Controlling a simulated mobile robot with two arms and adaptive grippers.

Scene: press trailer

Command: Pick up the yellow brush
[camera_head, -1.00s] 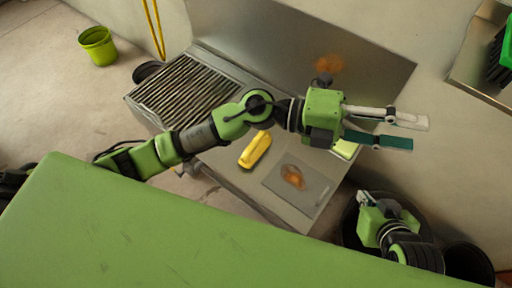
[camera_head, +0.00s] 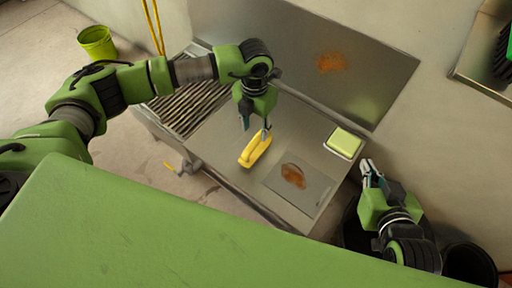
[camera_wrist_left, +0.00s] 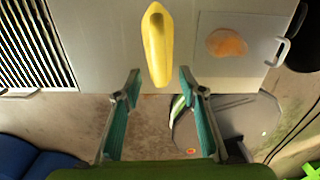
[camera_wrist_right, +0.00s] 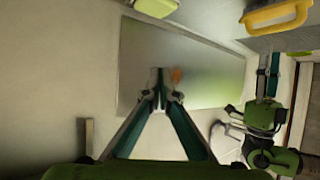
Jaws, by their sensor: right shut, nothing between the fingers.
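The yellow brush (camera_head: 255,150) lies on the metal counter, left of a square plate with a brown stain. My left gripper (camera_head: 256,128) points down just above and behind the brush in the head view. In the left wrist view the brush (camera_wrist_left: 157,45) shows ahead of the fingers, between their lines, and the left gripper (camera_wrist_left: 156,90) is open and empty. My right gripper (camera_head: 372,172) is at the counter's right end, away from the brush. In the right wrist view its fingertips (camera_wrist_right: 160,92) are together with nothing between them; the brush's yellow handle (camera_wrist_right: 280,15) shows at top right.
A yellow-green sponge (camera_head: 345,142) lies on the counter's right end. A slatted grate (camera_head: 185,105) is at the left. A stained metal panel (camera_head: 300,50) rises behind. A green bucket (camera_head: 97,45) stands on the floor. Dark bins (camera_head: 470,265) are at lower right.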

